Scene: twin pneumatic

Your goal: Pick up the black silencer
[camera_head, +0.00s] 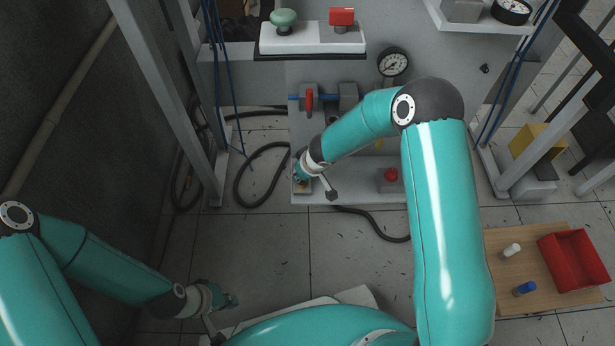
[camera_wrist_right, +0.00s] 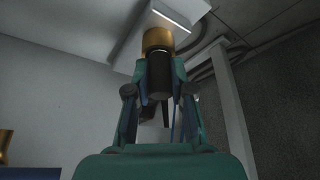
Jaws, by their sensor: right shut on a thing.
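The black silencer (camera_wrist_right: 160,75) is a dark cylinder between the two fingers of my right gripper (camera_wrist_right: 159,92) in the right wrist view. The fingers are shut on it. A brass-coloured fitting (camera_wrist_right: 158,40) is at its far end, against a pale block; I cannot tell whether the two are still joined. In the head view my right gripper (camera_head: 301,175) is low at the left end of the grey panel, and the silencer is hidden or too small to tell there. My left gripper (camera_head: 228,300) is low at the lower left, away from the panel; its fingers are too small to read.
The panel carries a red-handled valve (camera_head: 309,101), a gauge (camera_head: 393,63) and a red button (camera_head: 390,175). A wooden board (camera_head: 500,270) at right holds a red bin (camera_head: 574,262), a white bottle (camera_head: 511,250) and a blue one (camera_head: 525,288). Black hoses (camera_head: 262,178) lie on the floor.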

